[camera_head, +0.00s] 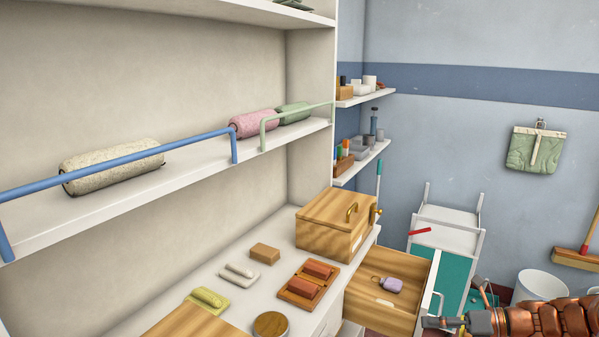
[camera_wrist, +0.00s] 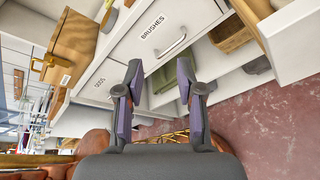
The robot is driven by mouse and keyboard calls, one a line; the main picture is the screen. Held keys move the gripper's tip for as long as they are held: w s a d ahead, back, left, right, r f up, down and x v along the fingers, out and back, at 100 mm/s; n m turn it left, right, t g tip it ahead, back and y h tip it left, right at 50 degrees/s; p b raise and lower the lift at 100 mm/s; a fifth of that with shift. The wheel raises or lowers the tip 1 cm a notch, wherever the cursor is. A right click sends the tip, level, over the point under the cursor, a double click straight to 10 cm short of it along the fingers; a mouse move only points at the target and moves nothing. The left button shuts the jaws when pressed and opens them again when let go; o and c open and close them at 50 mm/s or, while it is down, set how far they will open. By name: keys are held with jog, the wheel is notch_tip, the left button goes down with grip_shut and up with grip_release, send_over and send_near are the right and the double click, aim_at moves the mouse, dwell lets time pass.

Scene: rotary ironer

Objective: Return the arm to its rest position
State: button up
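My copper-coloured arm (camera_head: 545,318) reaches in from the lower right in the head view. My gripper (camera_head: 432,322) is at its end, close to the front of the open drawer in the picture; I cannot tell the gap. In the wrist view my gripper (camera_wrist: 159,72) has two dark purple-grey fingers spread apart, with nothing between them. The fingers point toward white drawer fronts, one labelled BRUSHES (camera_wrist: 160,35) with a metal handle. No rest mark or holder for the arm shows.
A wooden box (camera_head: 334,226) stands on the counter. A white cart (camera_head: 447,215) and a bucket (camera_head: 541,285) are at right. Red floor (camera_wrist: 265,135) shows clear in the wrist view.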

jog(key=s+a+r+n+g+h, duration=0.1)
jog(key=s+a+r+n+g, duration=0.25)
jog(key=a+n, duration=0.3)
jog(key=s+a+r+n+g+h+p, duration=0.1)
jog(key=s+a+r+n+g+h, duration=0.1)
jog(key=s+a+n, duration=0.4)
jog(key=s+a+r+n+g+h, duration=0.1)
jog(key=s+a+r+n+g, duration=0.25)
jog(key=a, duration=0.45)
jog(key=s+d+n+h+p, duration=0.1)
jog(key=s+d+n+h, duration=0.2)
jog(key=s+n+h, duration=0.6)
jog(key=s+n, duration=0.7)
jog(key=s, duration=0.2)
jog(key=shift+s+t+p, duration=0.25)
jog(key=shift+t+p, duration=0.1)
jog(key=shift+t, duration=0.05)
jog(key=shift+n, duration=0.3)
